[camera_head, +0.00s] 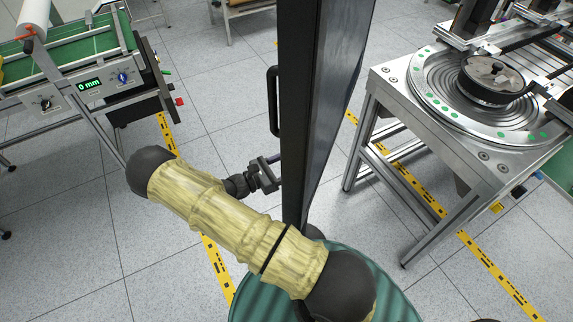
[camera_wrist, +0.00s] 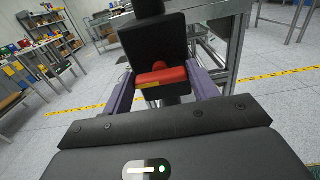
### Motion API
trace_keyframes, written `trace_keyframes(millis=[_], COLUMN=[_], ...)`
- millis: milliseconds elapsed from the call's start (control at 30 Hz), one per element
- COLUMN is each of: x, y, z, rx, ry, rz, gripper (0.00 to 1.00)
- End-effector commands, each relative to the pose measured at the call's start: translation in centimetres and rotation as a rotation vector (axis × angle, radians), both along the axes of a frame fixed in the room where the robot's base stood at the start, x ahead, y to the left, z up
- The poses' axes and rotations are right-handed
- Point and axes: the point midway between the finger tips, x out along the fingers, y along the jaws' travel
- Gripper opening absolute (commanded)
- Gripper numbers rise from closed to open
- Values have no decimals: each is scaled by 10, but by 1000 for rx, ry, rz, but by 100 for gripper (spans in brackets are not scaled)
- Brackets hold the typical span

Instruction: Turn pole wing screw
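In the wrist view, the red wing screw (camera_wrist: 163,78) sits on the near side of a black block (camera_wrist: 152,42). A short black pole piece (camera_wrist: 149,8) rises above the block. My gripper (camera_wrist: 162,72) has its two purple fingers apart, one on each side of the red screw. The fingers look close to its ends; I cannot tell whether they touch it. The dark palm fills the lower part of the view. In the head view I cannot make out the red screw.
A metal table (camera_head: 400,85) with a round plate is at right; a green conveyor (camera_head: 80,48) is at left. Yellow tape (camera_head: 490,268) marks the floor.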

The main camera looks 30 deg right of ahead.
Motion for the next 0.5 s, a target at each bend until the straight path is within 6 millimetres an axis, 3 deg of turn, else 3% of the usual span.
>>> trace_keyframes(millis=[33, 100, 500], x=[0, 0, 1], y=[0, 0, 1], z=[0, 0, 0], rx=[0, 0, -1], ry=[0, 0, 40], rz=[0, 1, 2], gripper=[49, 35, 35])
